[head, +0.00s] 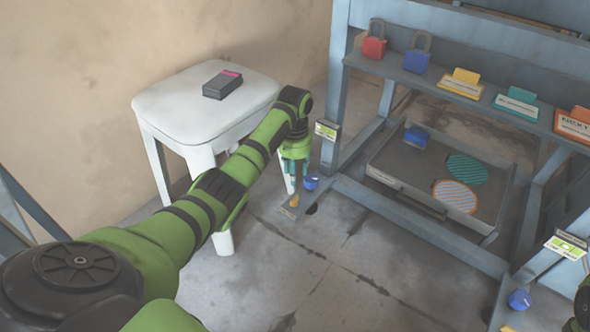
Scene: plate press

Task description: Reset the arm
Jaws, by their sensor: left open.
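My left arm, green with black joints, reaches from the bottom left toward the rack's left post. Its gripper (291,178) points down with its fingers open. It is beside a blue knob (311,182) at the foot of the post, and nothing shows between the fingers. I cannot tell whether the fingers touch the knob. A small bit of my right arm shows at the right edge; its gripper is out of view.
A white stool (160,105) with a dark box (222,84) stands behind my left arm. The blue-grey rack (460,245) holds padlocks and tags on its shelf. A tray (390,158) below holds two striped discs and a blue block. Another blue knob (519,299) is lower right. Floor in front is clear.

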